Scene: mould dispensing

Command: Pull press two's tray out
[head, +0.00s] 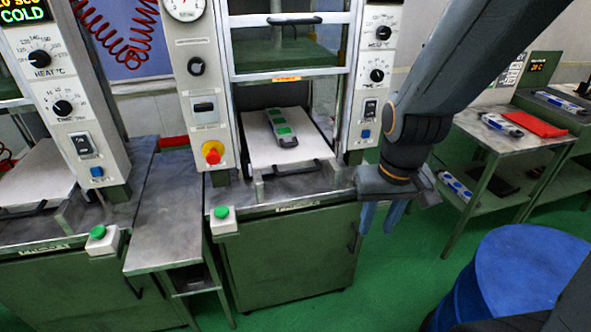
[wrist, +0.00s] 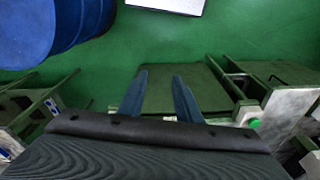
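The press in the middle of the head view has a light tray (head: 262,150) lying in its opening, with a dark handle (head: 297,167) at the tray's front edge. A grey mould with green patches (head: 283,128) lies on the tray. My gripper (head: 382,218) points down at the right front of this press, apart from the tray handle. Its two blue-grey fingers stand apart with nothing between them, and they also show in the wrist view (wrist: 160,88). The tray is not clearly visible in the wrist view.
Another press with its own tray (head: 38,172) stands at the left, with a metal side table (head: 168,215) between. A blue drum (head: 520,275) stands at the right front. A shelf table (head: 490,135) holds a red item at the right. Green floor lies between.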

